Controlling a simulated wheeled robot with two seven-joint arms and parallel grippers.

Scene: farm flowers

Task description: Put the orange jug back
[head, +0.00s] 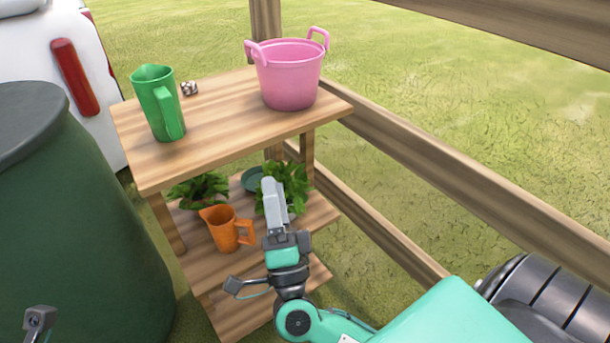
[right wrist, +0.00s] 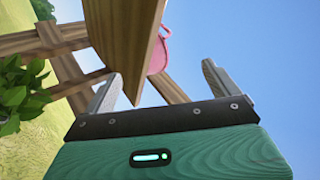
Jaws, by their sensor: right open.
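The orange jug (head: 222,229) stands upright on the middle shelf (head: 200,262) of a wooden rack, with its handle on the right. My right gripper (head: 269,186) is to the right of the jug in the head view, pointing up in front of a plant, and apart from the jug's handle. In the right wrist view its two fingers (right wrist: 164,88) are spread wide with nothing held. The edge of a wooden board shows beyond and between them there. The jug is not seen in the wrist view.
The top shelf (head: 225,135) holds a green jug (head: 155,100), a small patterned object (head: 189,88) and a pink bucket (head: 289,75). Leafy plants (head: 197,190) flank the orange jug. A large green barrel (head: 75,230) stands left; a wooden fence (head: 400,165) runs right.

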